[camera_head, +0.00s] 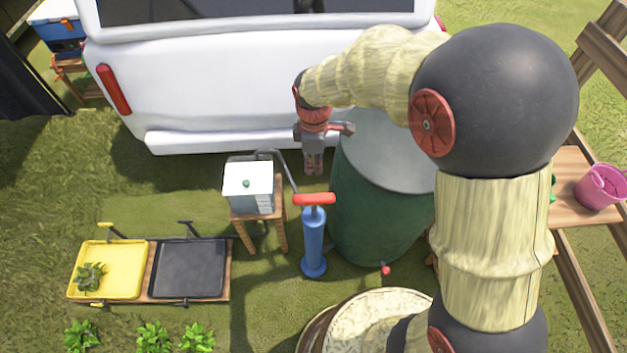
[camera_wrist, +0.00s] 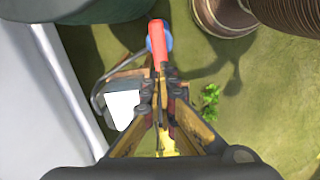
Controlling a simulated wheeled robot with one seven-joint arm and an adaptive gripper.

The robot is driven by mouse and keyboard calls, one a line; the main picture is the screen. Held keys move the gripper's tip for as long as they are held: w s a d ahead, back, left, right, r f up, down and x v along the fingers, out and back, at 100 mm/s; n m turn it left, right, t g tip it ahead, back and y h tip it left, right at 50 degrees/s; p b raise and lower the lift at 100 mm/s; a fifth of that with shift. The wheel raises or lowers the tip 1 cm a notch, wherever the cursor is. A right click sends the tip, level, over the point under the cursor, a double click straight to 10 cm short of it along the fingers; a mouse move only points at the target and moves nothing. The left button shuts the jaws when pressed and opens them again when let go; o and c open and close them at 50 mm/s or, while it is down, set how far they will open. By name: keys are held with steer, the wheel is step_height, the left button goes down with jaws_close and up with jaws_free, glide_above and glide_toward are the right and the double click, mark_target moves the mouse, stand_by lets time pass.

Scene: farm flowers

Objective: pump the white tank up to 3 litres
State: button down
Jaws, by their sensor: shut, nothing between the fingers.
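The blue hand pump (camera_head: 314,245) stands upright on the grass, its red T-handle (camera_head: 314,199) low, close above the blue body. The white tank (camera_head: 248,180) sits on a small wooden stool left of the pump, and a grey hose rises from behind it toward the pump. No level reading is legible. My gripper (camera_head: 314,172) points down, shut and empty, just above the handle in the picture. In the wrist view my gripper (camera_wrist: 158,86) appears beside the near end of the red handle (camera_wrist: 153,55); contact cannot be told. The tank's white top (camera_wrist: 121,108) shows to the left.
A large green barrel (camera_head: 375,215) stands right of the pump. A white vehicle (camera_head: 250,85) is behind. A yellow tray (camera_head: 120,262) and a black tray (camera_head: 188,268) lie on the left. A pink bucket (camera_head: 601,186) stands on a bench at right.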

mark_target(314, 197)
steer(key=shift+n, duration=0.5)
steer(key=shift+s+f, duration=0.1)
steer(key=shift+f, duration=0.05)
step_height(314, 197, down, 14)
steer(key=b, duration=0.5)
step_height(314, 197, down, 10)
steer(key=b, duration=0.3)
steer(key=shift+r, duration=0.25)
steer(key=shift+s, duration=0.1)
steer(key=shift+r, duration=0.1)
